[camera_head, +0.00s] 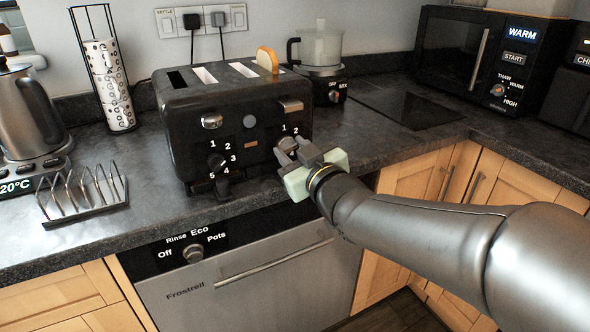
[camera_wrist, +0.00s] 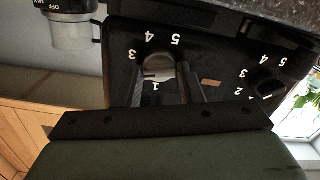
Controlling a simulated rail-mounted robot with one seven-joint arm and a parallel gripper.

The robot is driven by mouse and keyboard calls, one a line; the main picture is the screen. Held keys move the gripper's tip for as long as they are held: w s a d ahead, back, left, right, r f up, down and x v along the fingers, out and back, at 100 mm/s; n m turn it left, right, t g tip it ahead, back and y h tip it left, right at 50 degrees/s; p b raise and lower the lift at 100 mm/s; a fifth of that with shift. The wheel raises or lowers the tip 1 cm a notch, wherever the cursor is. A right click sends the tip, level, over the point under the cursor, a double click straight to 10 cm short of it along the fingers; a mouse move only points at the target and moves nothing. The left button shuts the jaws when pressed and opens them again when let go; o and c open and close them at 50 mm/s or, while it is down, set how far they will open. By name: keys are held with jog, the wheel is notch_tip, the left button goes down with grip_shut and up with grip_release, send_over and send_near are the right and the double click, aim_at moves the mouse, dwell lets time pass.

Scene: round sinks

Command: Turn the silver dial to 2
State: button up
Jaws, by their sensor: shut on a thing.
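The black toaster (camera_head: 232,122) stands on the dark worktop with two numbered dials on its front. The right dial looks silver (camera_wrist: 158,64), and its face is partly covered by my fingers. My gripper (camera_head: 293,152) is shut on this silver dial, with one finger on each side of it in the wrist view (camera_wrist: 162,80). The wrist view is upside down and shows 1, 3, 4 and 5 around the dial; the 2 is hidden there. In the head view 1 and 2 show above the dial. I cannot tell which number it points to.
The toaster's black left dial (camera_head: 217,162) is beside it. A toast rack (camera_head: 84,196) and kettle (camera_head: 27,115) stand left, a food processor (camera_head: 320,47) behind. A dishwasher (camera_head: 250,285) is below the worktop edge.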

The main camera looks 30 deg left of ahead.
jog(key=n+b, duration=0.4)
jog(key=shift+f+n+b, duration=0.1)
jog(key=shift+n+b, duration=0.25)
jog(key=shift+n, duration=0.05)
dwell(0.4)
jog(key=o, duration=1)
jog(key=shift+c, duration=0.2)
jog(key=p+v, duration=0.2)
jog(key=v, duration=1)
